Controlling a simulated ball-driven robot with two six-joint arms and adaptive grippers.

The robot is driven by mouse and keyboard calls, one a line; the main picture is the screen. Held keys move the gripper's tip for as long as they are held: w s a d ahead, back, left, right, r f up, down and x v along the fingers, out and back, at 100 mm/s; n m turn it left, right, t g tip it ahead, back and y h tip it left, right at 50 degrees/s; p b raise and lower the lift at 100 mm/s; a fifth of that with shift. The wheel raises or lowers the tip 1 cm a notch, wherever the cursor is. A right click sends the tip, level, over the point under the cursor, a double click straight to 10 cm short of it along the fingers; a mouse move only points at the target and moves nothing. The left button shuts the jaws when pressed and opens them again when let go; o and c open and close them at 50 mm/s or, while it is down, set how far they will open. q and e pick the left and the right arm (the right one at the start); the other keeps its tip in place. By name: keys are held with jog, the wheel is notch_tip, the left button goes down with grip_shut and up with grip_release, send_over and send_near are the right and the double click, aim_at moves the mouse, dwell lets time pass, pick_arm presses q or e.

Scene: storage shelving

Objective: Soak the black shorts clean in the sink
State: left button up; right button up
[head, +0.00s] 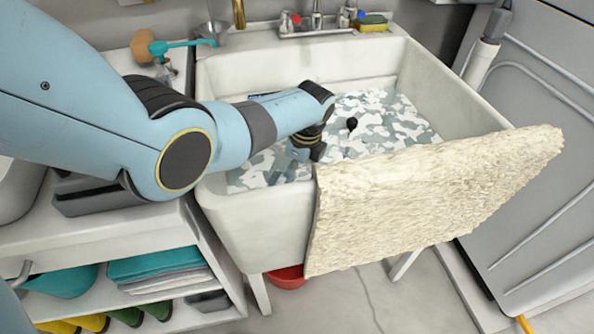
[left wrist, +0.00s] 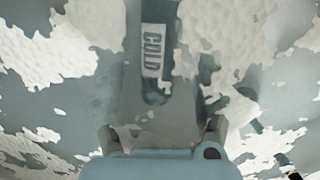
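The white sink (head: 260,225) holds water (head: 390,115) covered with broken white foam patches. My left arm reaches over it from the left, and my left gripper (head: 305,150) is down at the water, its tips hidden. In the left wrist view, finger parts show on both sides of the left gripper (left wrist: 162,132), with a blurred grey shape between them under the water. I cannot tell whether it is held. I cannot pick out the black shorts. A small black thing (head: 352,123) pokes above the foam right of the gripper. My right gripper is not in view.
A cream shaggy mat (head: 430,195) hangs over the sink's front right rim. The faucet (head: 316,18) and a yellow-green sponge (head: 373,22) are at the back. Shelves with folded cloths (head: 155,262) stand at left. A red bowl (head: 287,277) sits below the sink.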

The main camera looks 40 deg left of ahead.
pick_arm(q)
jog(key=shift+r, duration=0.1)
notch_tip(320, 180, up, 12)
jog(key=d, duration=0.1)
jog(key=shift+d, duration=0.4)
